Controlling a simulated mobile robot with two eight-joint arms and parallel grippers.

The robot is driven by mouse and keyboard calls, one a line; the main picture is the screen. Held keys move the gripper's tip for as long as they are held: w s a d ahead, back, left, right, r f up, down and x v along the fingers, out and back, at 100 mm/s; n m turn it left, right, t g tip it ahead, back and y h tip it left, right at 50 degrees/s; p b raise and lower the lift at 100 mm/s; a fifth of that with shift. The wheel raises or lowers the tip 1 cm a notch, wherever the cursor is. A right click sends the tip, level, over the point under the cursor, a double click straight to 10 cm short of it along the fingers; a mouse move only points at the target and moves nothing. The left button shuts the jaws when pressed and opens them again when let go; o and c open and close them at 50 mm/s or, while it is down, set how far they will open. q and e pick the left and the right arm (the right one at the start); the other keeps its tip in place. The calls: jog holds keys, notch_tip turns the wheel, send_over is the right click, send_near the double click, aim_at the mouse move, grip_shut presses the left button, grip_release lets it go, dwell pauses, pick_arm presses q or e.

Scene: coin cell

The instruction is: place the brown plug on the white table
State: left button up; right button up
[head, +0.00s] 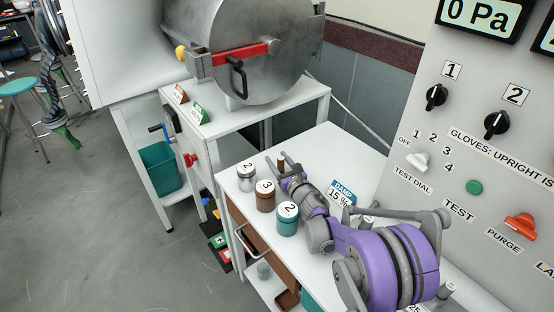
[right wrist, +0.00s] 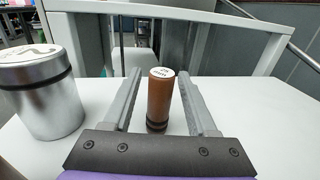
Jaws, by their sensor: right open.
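The brown plug (right wrist: 159,100) stands upright on the white table (right wrist: 257,125), with a pale labelled top and dark bands at its foot. In the right wrist view it stands between the two fingers of my right gripper (right wrist: 160,95), with a gap on each side. In the head view the plug (head: 281,161) shows small at the tip of my right gripper (head: 283,173), near the far left part of the white table (head: 318,150). My right gripper is open and holds nothing. My left gripper is not in view.
A silver jar (head: 246,179), a brown jar (head: 265,197) and a teal jar (head: 287,220) stand along the table's left edge, close to my right gripper. A damp 15 % sign (head: 341,192) stands behind my arm. A control panel (head: 490,170) rises at right. The far tabletop is clear.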

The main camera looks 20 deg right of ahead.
jog(key=s, duration=0.3)
jog(key=s+d, duration=0.1)
jog(key=s, duration=0.7)
jog(key=shift+s+d, duration=0.1)
jog(key=shift+d, duration=0.25)
